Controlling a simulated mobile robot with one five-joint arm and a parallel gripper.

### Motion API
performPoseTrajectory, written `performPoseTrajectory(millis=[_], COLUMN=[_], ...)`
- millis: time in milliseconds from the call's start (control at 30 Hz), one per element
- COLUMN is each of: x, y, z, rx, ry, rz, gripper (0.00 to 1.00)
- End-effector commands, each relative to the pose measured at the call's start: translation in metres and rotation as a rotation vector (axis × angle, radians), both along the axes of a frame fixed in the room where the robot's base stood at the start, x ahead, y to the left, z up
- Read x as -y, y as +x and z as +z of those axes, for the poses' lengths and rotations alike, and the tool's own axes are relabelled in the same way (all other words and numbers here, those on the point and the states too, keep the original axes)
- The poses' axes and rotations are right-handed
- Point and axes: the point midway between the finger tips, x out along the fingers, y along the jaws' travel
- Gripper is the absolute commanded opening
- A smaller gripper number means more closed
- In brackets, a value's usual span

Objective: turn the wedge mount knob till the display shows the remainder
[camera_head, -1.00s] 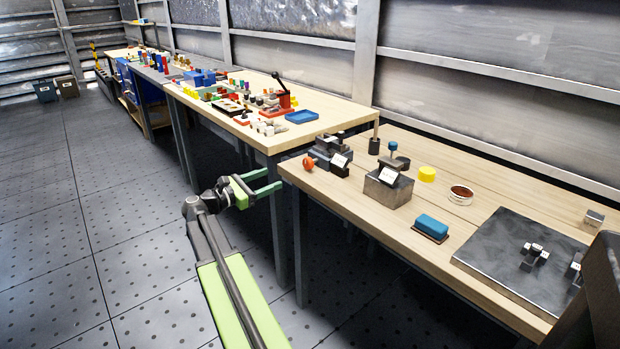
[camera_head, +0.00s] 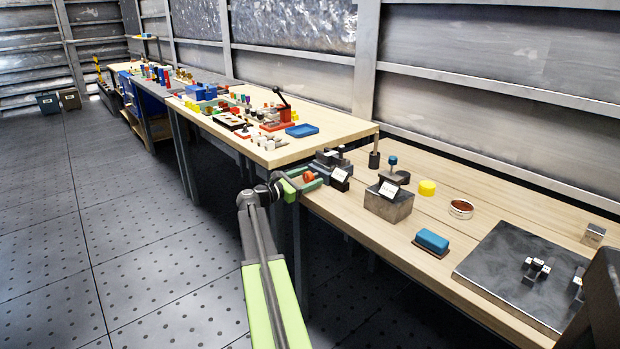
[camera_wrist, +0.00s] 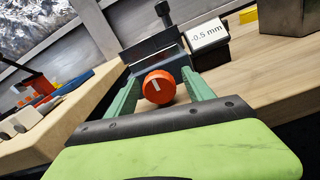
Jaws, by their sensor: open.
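The wedge mount (camera_head: 331,165) is a dark block at the near left end of the right-hand bench. Its orange-red knob (camera_wrist: 154,92) faces the wrist camera and carries a white mark, tilted a little off upright. The knob also shows in the head view (camera_head: 309,176). The display (camera_wrist: 208,34) beside the mount reads "-0.5 mm"; it shows as a small white plate in the head view (camera_head: 340,175). My gripper (camera_wrist: 158,77) is open, with one green finger on each side of the knob. Gaps show between the fingers and the knob. In the head view, my gripper (camera_head: 300,181) is at the bench's left end.
A steel block with a white label (camera_head: 388,203) stands right of the mount. A yellow cylinder (camera_head: 427,188), a blue block (camera_head: 432,241), a round tin (camera_head: 461,209) and a dark plate (camera_head: 520,272) lie farther right. Another bench (camera_head: 345,124) with many small parts adjoins on the left.

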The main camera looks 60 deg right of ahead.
Motion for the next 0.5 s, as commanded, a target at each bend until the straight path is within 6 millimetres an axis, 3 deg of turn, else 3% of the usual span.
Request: performPoseTrajectory(millis=[267, 500], x=[0.0023, 0.0023], y=[-0.0012, -0.0014], z=[0.0000, 0.0000], rx=[0.000, 0.000], ry=[0.000, 0.000], rz=[0.000, -0.001], gripper=[0.61, 0.31])
